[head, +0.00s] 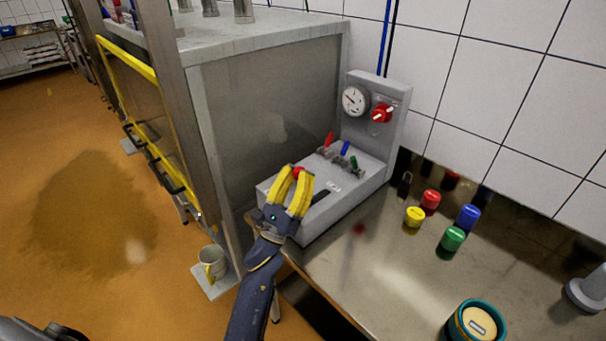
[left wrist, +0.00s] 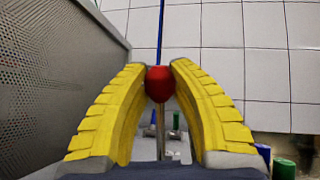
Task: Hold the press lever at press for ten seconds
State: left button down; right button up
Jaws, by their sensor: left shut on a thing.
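The press lever has a red ball knob (head: 298,172), which stands over the near end of the grey press console (head: 345,204). My left gripper (head: 300,176) has its yellow fingers on either side of this knob and is shut on it. In the left wrist view the red knob (left wrist: 158,84) sits between the fingertips, with a thin metal shaft below it. A dark slot and a small white label lie on the console top by the lever. I cannot read the label. My right gripper is not in view.
Coloured-lid jars (head: 452,238) and a teal mould (head: 477,321) stand on the steel table to the right. A metal cabinet (head: 270,110) rises left.

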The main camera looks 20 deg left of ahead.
pick_arm(q)
jog(key=shift+f, duration=0.2)
jog(key=c, duration=1)
grip_release()
jog(key=shift+s+r, duration=0.1)
jog(key=shift+r, duration=0.05)
jog(key=shift+c, duration=0.2)
jog(key=shift+a, duration=0.1)
jog(key=v, duration=1.2)
jog(key=shift+y, duration=0.3)
